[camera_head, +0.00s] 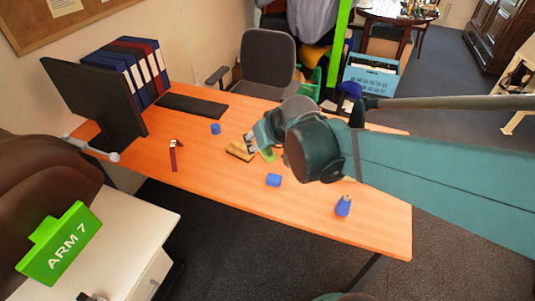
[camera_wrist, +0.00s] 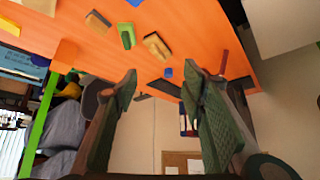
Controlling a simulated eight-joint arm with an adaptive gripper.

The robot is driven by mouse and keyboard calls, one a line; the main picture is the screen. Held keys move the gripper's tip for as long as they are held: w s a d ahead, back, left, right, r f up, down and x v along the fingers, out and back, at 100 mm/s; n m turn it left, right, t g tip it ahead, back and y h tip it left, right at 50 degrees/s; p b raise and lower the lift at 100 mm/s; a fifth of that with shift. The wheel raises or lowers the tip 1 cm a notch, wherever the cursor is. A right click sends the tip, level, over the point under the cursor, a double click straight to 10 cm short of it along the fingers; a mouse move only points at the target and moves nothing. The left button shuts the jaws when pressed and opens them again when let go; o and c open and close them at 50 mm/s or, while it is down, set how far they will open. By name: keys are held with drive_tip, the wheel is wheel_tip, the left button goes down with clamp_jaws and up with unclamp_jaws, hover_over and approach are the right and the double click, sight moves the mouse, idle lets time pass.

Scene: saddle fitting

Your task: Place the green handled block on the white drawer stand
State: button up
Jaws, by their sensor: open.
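A small green block (camera_head: 268,155) lies on the orange desk, partly hidden behind my gripper in the head view. In the wrist view the green block (camera_wrist: 127,35) lies between two yellow-brown blocks, beyond my fingertips; its handle is not clear. My gripper (camera_head: 251,143) is over the desk close to these blocks. Its fingers (camera_wrist: 161,76) are apart with nothing between them. The white drawer stand (camera_head: 118,222) is at the lower left of the head view, beside the desk.
A yellow-brown block (camera_head: 240,151) lies beside the green one. Blue pieces (camera_head: 273,180) (camera_head: 215,128), a blue cone-like piece (camera_head: 343,206) and a dark red piece (camera_head: 173,157) are spread on the desk. A monitor (camera_head: 95,95) stands at the left.

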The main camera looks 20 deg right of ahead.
drive_tip(key=w+d+f+b, duration=0.2)
drive_tip(key=w+d+f, duration=0.3)
drive_tip(key=w+f, duration=0.35)
drive_tip(key=t+b, duration=0.1)
hover_over(270, 151)
drive_tip(key=s, duration=0.2)
wheel_tip(270, 151, down, 11)
drive_tip(key=shift+w+f, duration=0.1)
drive_tip(key=shift+f, duration=0.4)
drive_tip(key=shift+w+b, duration=0.1)
drive_tip(key=shift+b, duration=0.2)
drive_tip(key=shift+b+x, duration=0.3)
drive_tip(key=shift+x, duration=0.95)
drive_tip(key=shift+w+f, duration=0.1)
drive_tip(key=shift+b+x, duration=0.9)
drive_tip(key=shift+x, duration=1.55)
drive_tip(key=shift+d, duration=0.15)
drive_tip(key=shift+c, duration=0.6)
